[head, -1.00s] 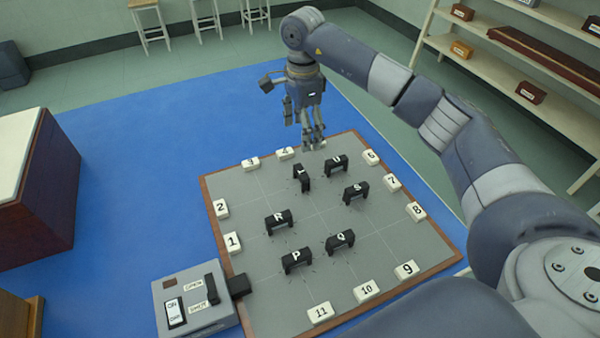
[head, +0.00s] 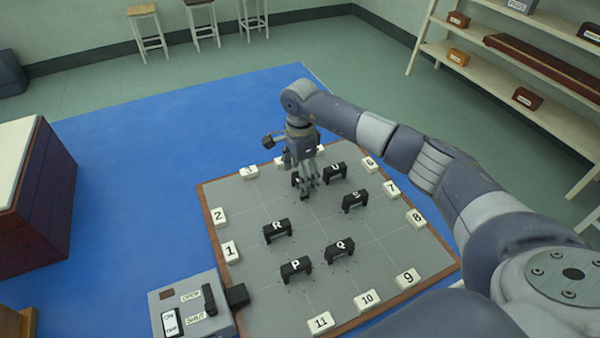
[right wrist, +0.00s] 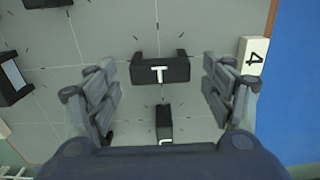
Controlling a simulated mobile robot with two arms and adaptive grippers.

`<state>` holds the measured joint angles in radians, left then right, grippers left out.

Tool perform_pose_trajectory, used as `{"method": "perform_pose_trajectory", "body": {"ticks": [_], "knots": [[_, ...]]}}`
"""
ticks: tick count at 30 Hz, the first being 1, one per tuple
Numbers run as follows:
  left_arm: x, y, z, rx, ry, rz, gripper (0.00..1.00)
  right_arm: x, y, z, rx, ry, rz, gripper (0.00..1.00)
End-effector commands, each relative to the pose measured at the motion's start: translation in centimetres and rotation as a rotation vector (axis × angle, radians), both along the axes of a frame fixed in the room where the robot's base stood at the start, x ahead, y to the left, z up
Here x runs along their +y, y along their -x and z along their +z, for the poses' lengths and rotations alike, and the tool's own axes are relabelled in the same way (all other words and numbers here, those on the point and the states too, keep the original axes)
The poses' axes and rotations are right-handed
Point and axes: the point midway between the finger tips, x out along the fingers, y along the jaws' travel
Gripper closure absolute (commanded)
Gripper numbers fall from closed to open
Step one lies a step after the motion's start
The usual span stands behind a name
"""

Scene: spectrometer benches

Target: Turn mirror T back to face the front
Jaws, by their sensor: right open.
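Mirror T (right wrist: 160,70) is a small black block with a white letter T on top. In the right wrist view it sits between my open right fingers, its long side running from one finger towards the other, with a gap at each end. My right gripper (right wrist: 162,92) is open and empty above it. In the head view my right gripper (head: 308,186) is over mirror T (head: 295,180), which is mostly hidden behind the fingers. Its mirror face is not clearly visible. My left gripper is not in view.
Mirror U (head: 335,172) stands close right of T, with S (head: 355,201), R (head: 277,231), Q (head: 340,250) and P (head: 296,268) nearer. Numbered white blocks line the grey board (head: 265,200). A switch box (head: 190,308) is at its front left corner.

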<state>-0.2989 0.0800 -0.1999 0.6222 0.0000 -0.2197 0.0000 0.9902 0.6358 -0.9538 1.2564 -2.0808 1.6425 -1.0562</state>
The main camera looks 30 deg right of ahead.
Motion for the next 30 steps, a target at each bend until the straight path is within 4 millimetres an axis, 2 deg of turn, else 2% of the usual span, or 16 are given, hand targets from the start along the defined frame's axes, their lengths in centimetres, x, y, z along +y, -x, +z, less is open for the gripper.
{"method": "perform_pose_trajectory", "body": {"ticks": [10,11,15,17,30], "knots": [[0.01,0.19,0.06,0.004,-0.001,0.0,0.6,0.02,-0.02,-0.57,-0.002,-0.001,0.001,0.25],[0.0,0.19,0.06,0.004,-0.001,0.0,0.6,0.02,-0.02,-0.56,-0.001,-0.001,0.001,0.27],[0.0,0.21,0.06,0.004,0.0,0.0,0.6,0.02,-0.01,-0.55,-0.001,0.0,0.001,0.59],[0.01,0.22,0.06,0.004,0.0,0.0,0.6,0.02,-0.01,-0.55,-0.001,0.0,0.001,0.69],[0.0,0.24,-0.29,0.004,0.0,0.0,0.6,-0.02,0.0,-0.68,-0.001,0.001,-0.058,0.69]]}}
